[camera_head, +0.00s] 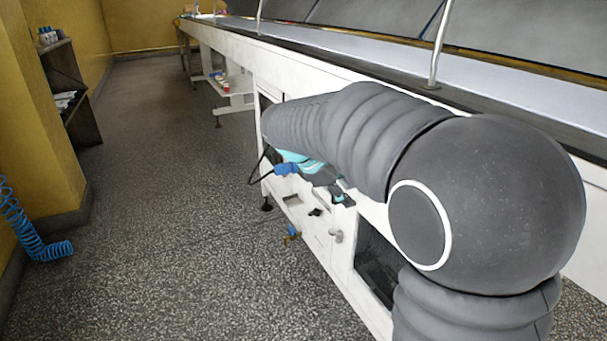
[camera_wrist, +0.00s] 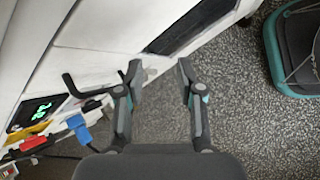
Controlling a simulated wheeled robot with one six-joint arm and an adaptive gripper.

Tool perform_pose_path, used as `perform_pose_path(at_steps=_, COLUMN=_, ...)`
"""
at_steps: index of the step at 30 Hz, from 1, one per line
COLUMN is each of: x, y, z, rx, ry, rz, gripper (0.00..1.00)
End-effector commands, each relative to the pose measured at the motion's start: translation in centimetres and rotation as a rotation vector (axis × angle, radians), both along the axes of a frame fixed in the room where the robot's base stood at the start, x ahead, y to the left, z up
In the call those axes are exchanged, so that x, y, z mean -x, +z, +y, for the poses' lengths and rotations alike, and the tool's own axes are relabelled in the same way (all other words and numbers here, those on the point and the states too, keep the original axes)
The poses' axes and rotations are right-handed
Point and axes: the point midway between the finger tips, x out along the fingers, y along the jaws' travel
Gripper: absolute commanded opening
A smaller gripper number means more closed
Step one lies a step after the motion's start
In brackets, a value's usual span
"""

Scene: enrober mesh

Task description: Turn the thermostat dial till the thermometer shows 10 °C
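A black bent handle (camera_wrist: 88,92) lies between the display and my left finger. I cannot pick out the thermostat dial for certain. In the head view a black fitting (camera_head: 315,212) and a grey knob (camera_head: 336,236) show on the machine's lower side; my arm hides part of the panel.
The long white machine (camera_head: 232,52) runs along the right. A blue-handled brass valve (camera_head: 291,232) sticks out low. A blue coiled hose (camera_head: 45,245) hangs at left. The speckled floor between is clear.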

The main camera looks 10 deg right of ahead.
Motion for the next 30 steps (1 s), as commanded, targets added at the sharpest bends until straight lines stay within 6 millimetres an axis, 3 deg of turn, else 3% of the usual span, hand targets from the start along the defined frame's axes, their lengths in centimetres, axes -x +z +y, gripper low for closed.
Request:
perform_pose_path(at_steps=1, x=-1.9, y=-0.5, z=0.5, rx=0.053, ry=0.044, rz=0.044, gripper=0.38)
perform_pose_path(at_steps=9, x=-10.3, y=-2.6, z=3.4, rx=0.349, ry=0.264, rz=0.269, gripper=0.38)
perform_pose_path(at_steps=18, x=-18.0, y=-6.9, z=8.6, rx=0.681, ry=0.447, rz=0.518, gripper=0.38)
perform_pose_path(at_steps=24, x=-21.2, y=-10.3, z=12.7, rx=0.887, ry=0.521, rz=0.671, gripper=0.38)
perform_pose_path(at_steps=30, x=-22.7, y=-12.6, z=15.6, rx=1.02, ry=0.55, rz=0.764, gripper=0.38)
